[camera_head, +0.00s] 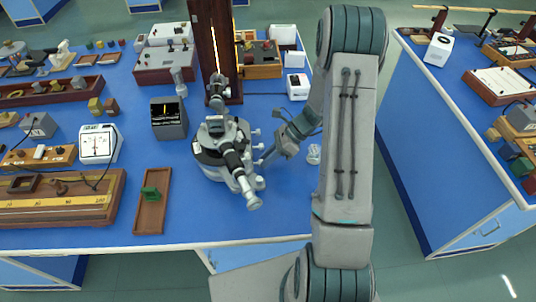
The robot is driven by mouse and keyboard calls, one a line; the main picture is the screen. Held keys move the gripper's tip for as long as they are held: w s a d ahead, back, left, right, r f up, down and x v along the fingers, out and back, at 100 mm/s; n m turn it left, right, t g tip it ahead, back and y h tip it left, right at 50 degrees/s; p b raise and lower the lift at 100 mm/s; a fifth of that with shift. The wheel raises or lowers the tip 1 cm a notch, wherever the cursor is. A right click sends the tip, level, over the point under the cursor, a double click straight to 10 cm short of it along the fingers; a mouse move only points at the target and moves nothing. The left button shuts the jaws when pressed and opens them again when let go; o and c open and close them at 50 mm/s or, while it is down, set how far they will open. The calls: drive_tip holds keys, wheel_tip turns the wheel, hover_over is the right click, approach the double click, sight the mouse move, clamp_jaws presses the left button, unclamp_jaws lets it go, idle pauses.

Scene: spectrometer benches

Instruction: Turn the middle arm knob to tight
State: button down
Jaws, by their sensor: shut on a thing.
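The spectrometer (217,140) stands on the blue bench, a grey round body with a telescope tube (238,170) pointing toward the front edge. Several small pale knobs (256,132) stick out of its right side, one behind another. My gripper (267,158) reaches in from the right, low beside these knobs. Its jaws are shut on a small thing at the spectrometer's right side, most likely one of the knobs. The fingertips are small here and partly hide what they hold, so I cannot tell which knob it is or how tight it stands.
A tall dark wooden post (212,40) with a lit slit rises behind the spectrometer. A dark box (169,118) and a wooden tray (152,205) with a green block stand to its left. A small clear item (314,154) lies right of my gripper. The front bench edge is clear.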

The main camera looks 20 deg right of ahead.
drive_tip(key=c, duration=1.3)
unclamp_jaws()
drive_tip(key=shift+o, duration=0.2)
drive_tip(key=shift+d, duration=0.1)
drive_tip(key=b+v, duration=0.1)
drive_tip(key=v, duration=1.3)
drive_tip(key=s+a+r+n+t+h, duration=0.1)
drive_tip(key=s+a+r+n+h, duration=0.3)
drive_tip(key=s+n, duration=0.5)
drive_tip(key=s+a+r+n+t+h, duration=0.2)
drive_tip(key=s+a+r+n+h, duration=0.3)
drive_tip(key=n, duration=0.7)
drive_tip(key=s+a+r, duration=0.2)
drive_tip(key=s+r, duration=0.2)
drive_tip(key=s, duration=0.1)
drive_tip(key=shift+a+n+t, duration=0.25)
drive_tip(key=shift+n+t, duration=0.05)
